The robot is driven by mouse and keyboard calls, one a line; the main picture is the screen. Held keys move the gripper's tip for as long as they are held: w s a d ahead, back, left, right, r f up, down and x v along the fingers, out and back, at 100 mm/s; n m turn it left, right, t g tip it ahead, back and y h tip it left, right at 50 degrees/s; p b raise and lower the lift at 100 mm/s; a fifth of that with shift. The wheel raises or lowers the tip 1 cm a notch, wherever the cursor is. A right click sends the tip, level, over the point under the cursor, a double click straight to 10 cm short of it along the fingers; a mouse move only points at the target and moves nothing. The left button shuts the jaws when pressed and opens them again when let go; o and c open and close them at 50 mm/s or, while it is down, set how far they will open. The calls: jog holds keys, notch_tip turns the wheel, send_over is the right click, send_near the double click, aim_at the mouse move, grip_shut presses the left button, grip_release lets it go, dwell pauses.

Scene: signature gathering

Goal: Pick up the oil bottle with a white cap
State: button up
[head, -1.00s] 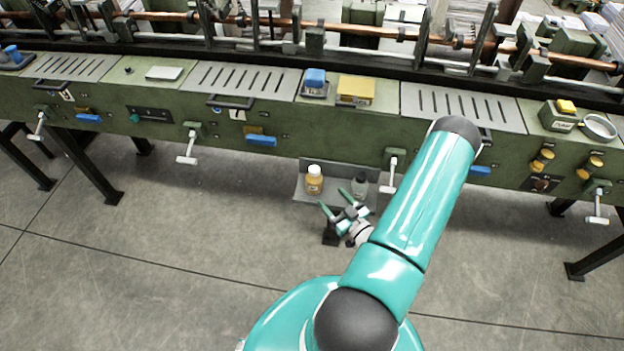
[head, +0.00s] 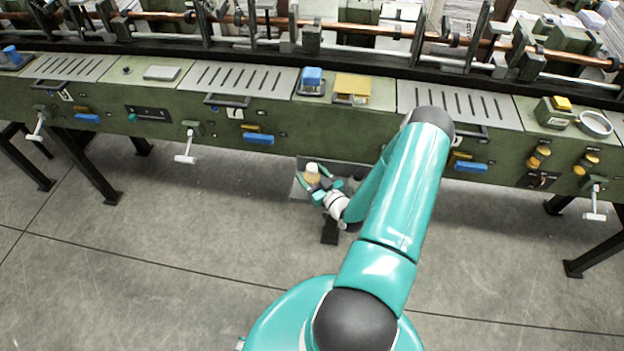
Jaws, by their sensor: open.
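The oil bottle with a white cap (head: 312,170) stands on a small grey shelf (head: 296,188) at the front of the green machine. Its yellowish body is partly hidden behind my gripper. My gripper (head: 313,184) is open, with its teal fingers at the near side of the bottle, one to its left and one to its right. I cannot tell whether the fingers touch it. The second, grey bottle on the shelf is hidden behind my gripper and arm.
The long green machine (head: 330,120) runs across the view above the shelf. White-handled levers (head: 186,148) and blue handles (head: 258,138) stick out from its front. The grey floor (head: 180,240) in front is clear. Black legs stand under the machine.

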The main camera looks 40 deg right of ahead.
jog(key=shift+c, duration=0.2)
jog(key=c, duration=0.7)
jog(key=shift+r, duration=0.1)
jog(key=shift+c, duration=0.2)
